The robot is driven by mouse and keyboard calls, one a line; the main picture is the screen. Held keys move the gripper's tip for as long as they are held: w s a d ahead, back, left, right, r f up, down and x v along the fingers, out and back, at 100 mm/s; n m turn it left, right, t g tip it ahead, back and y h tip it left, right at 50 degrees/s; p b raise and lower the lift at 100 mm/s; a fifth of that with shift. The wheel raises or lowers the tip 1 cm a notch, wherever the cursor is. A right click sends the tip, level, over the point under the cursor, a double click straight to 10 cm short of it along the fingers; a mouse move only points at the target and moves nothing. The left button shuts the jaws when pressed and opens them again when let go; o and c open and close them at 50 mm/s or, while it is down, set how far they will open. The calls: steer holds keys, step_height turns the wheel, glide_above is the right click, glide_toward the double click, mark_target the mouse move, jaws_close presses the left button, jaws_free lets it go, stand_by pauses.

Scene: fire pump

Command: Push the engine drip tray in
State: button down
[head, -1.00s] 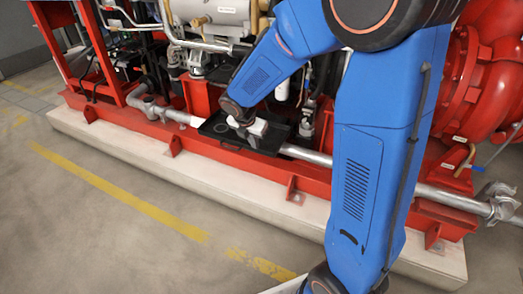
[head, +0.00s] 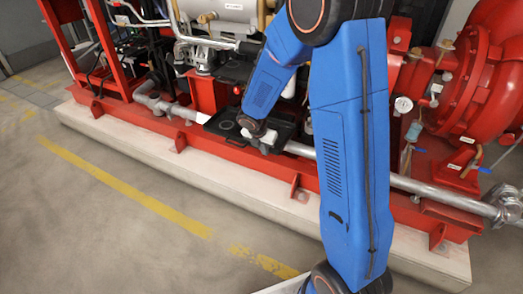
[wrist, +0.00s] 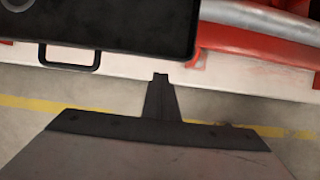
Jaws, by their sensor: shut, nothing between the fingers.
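The engine drip tray (head: 226,124) is a shallow black tray in the red base frame below the engine. It sticks out a little over the frame's front edge. In the wrist view its dark corner (wrist: 110,30) fills the top left, with a black loop handle (wrist: 70,58) on its front edge. My gripper (head: 264,140) is at the tray's front right part in the head view, hiding some of it. In the wrist view my gripper (wrist: 160,78) is shut and empty, its tip just below the tray's front edge and right of the handle. I cannot tell whether it touches.
A grey pipe (head: 400,184) runs along the red frame to the right of the tray. A pale concrete plinth (head: 230,187) lies below the frame. The floor in front, with a yellow line (head: 125,188), is clear.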

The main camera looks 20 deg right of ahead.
steer(key=shift+w+d, duration=0.75)
glide_above(284, 131)
steer(key=shift+s+a, duration=0.4)
steer(key=shift+s, duration=0.05)
steer(key=shift+w+d+r, duration=0.15)
steer(key=shift+w+d, duration=0.05)
steer(key=shift+w, duration=0.1)
